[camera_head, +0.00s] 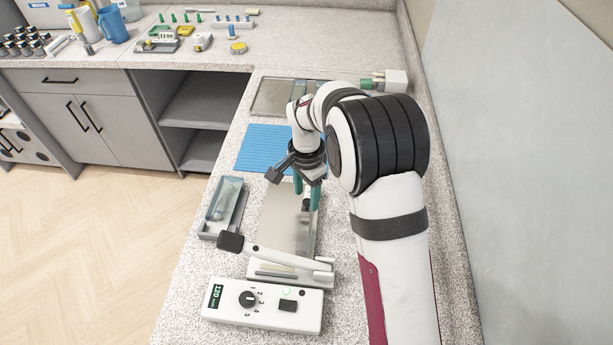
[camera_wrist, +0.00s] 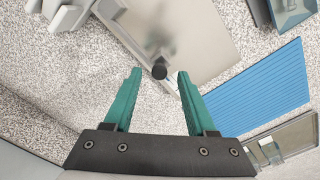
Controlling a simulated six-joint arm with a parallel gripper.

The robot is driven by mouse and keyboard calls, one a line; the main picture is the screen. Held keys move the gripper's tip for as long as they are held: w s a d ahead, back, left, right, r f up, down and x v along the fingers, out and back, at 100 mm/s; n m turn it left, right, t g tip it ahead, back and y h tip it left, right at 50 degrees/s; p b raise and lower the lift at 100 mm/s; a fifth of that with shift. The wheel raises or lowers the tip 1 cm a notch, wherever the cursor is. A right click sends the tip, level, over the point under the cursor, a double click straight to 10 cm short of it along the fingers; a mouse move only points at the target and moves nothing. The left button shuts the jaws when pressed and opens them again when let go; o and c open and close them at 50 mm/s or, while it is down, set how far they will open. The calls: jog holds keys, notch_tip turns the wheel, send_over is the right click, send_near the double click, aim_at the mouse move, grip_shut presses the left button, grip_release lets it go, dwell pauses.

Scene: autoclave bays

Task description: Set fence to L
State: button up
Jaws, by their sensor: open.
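My gripper (camera_head: 307,196) is over the far end of a flat metal plate (camera_head: 280,222), which belongs to the white sealer-like unit at the front. In the wrist view my gripper (camera_wrist: 158,75) is open, its teal fingers on either side of a small dark round knob (camera_wrist: 159,71), with gaps on both sides. The knob stands at the edge of the plate (camera_wrist: 205,35), beside a pale strip (camera_wrist: 172,86) that seems part of the fence. I cannot tell whether the fingers reach down to knob height. No L mark is readable.
A white control box (camera_head: 262,306) with dial and display stands in front, below a lever with a dark handle (camera_head: 231,241). A grey tray (camera_head: 223,207) lies left of the plate. A blue ribbed mat (camera_head: 264,147) and a framed metal tray (camera_head: 271,97) lie behind. A wall borders the right.

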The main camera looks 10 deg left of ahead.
notch_tip(320, 180, up, 14)
jog(key=shift+r, duration=0.25)
jog(key=s+d+r+n+y, duration=0.1)
jog(key=s+d+r, duration=0.1)
jog(key=s+d, duration=0.45)
jog(key=s+d+r+n, duration=0.1)
jog(key=s+d+r, duration=0.15)
jog(key=s, duration=0.75)
jog(key=s+d+f, duration=0.1)
jog(key=s+f, duration=0.1)
jog(key=s, duration=0.4)
jog(key=s+d+f+n, duration=0.1)
jog(key=s+d+f, duration=0.1)
jog(key=s, duration=0.5)
jog(key=shift+f+y, duration=0.4)
jog(key=shift+f, duration=0.25)
